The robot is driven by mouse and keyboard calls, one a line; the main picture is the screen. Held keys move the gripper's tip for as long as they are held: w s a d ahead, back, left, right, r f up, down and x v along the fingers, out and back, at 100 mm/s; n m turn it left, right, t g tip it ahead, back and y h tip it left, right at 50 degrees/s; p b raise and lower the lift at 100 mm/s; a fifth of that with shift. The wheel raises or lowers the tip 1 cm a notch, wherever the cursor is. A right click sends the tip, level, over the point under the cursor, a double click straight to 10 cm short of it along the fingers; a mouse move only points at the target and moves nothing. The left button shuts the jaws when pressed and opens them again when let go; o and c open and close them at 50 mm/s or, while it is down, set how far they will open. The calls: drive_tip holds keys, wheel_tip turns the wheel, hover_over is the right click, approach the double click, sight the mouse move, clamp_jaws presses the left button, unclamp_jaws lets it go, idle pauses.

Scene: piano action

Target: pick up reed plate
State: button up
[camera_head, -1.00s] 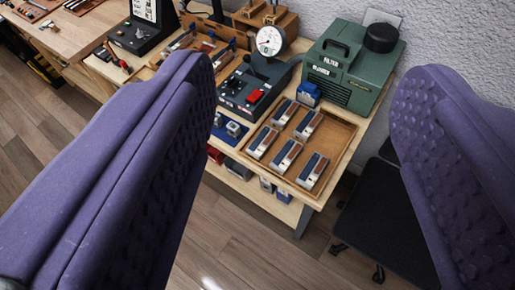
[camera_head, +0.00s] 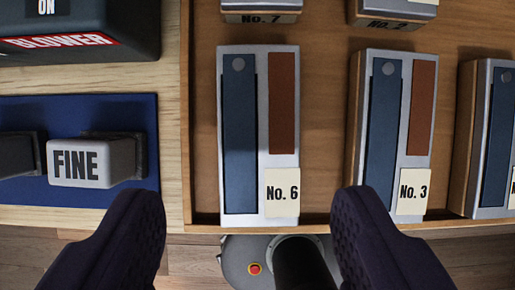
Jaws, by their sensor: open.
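Several reed plates lie in a wooden tray (camera_head: 201,120). Each visible one is a silver plate with a blue strip, and the nearer ones also show a brown strip. The plate labelled No. 6 (camera_head: 260,130) is near the middle of the view. The plate No. 3 (camera_head: 399,120) is to its right, and another (camera_head: 497,140) is cut off at the right edge. My gripper (camera_head: 247,215) is open and empty, its two dark fingers on either side of No. 6's lower end in the picture. The right fingertip overlaps the lower left of No. 3; contact cannot be told.
Plates labelled No. 7 (camera_head: 260,8) and another (camera_head: 394,12) sit at the top of the tray. Left of the tray, a block labelled FINE (camera_head: 92,163) rests on a blue mat (camera_head: 70,108). A dark blower box (camera_head: 80,30) is at upper left. Wooden floor shows below the bench edge.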

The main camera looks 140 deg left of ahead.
sight(259, 143)
drive_tip(key=b+x, duration=0.1)
drive_tip(key=x, duration=0.1)
drive_tip(key=b+x, duration=0.2)
drive_tip(key=x, duration=0.1)
drive_tip(key=b+x, duration=0.2)
drive_tip(key=shift+s+d+f, duration=0.15)
drive_tip(key=shift+s+f, duration=0.1)
drive_tip(key=shift+f, duration=0.2)
drive_tip(key=shift+r, duration=0.15)
drive_tip(key=c, duration=0.9)
